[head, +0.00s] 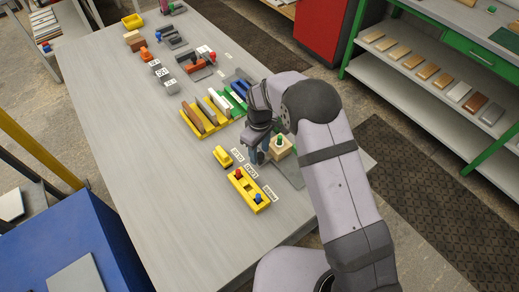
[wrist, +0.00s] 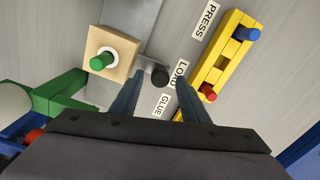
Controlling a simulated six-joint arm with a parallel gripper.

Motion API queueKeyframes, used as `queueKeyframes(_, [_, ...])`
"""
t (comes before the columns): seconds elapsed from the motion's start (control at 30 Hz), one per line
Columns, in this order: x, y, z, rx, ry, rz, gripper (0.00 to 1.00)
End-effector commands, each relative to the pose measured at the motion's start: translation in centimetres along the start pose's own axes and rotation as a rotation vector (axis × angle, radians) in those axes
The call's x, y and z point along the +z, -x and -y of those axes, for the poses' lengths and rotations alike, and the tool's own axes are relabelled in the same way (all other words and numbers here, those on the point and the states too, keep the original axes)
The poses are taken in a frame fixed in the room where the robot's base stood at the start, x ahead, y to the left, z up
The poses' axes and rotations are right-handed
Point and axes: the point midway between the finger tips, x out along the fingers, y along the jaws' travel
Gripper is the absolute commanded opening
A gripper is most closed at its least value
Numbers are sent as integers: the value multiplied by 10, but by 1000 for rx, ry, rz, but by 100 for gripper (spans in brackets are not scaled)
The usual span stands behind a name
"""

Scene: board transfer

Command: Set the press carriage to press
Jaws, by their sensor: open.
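The carriage appears to be the part with a dark round knob (wrist: 159,74) beside a pale wooden block (wrist: 112,55). A green peg (wrist: 102,62) stands in a white ring on the block. The block also shows in the head view (head: 284,152), on a grey track (head: 292,173). In the wrist view the knob is beside the LOAD label (wrist: 180,74); the PRESS label (wrist: 205,20) is farther up and the GLUE label (wrist: 161,104) lower. My gripper (wrist: 160,86) is open, its fingertips either side of the knob; contact cannot be told. In the head view my arm partly hides this spot.
A yellow holder (head: 248,191) with a red and a blue peg stands beside the labels. A small yellow block (head: 222,157) is nearby. A yellow rack (head: 204,122) and a green rack (head: 232,104) stand behind. The table's left part (head: 150,190) is clear.

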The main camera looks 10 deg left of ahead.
Motion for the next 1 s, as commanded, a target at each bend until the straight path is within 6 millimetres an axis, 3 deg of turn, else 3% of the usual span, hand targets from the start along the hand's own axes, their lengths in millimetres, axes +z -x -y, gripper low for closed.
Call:
queueKeyframes(0.17, [0, 0, 0, 0, 0, -1, 41])
queueKeyframes(0.37, [0, 0, 0, 0, 0, -1, 0])
queueKeyframes(0.67, [10, 1, 2, 0, -1, 1, 0])
queueKeyframes(1.0, [63, 1, 16, -1, -2, 2, 0])
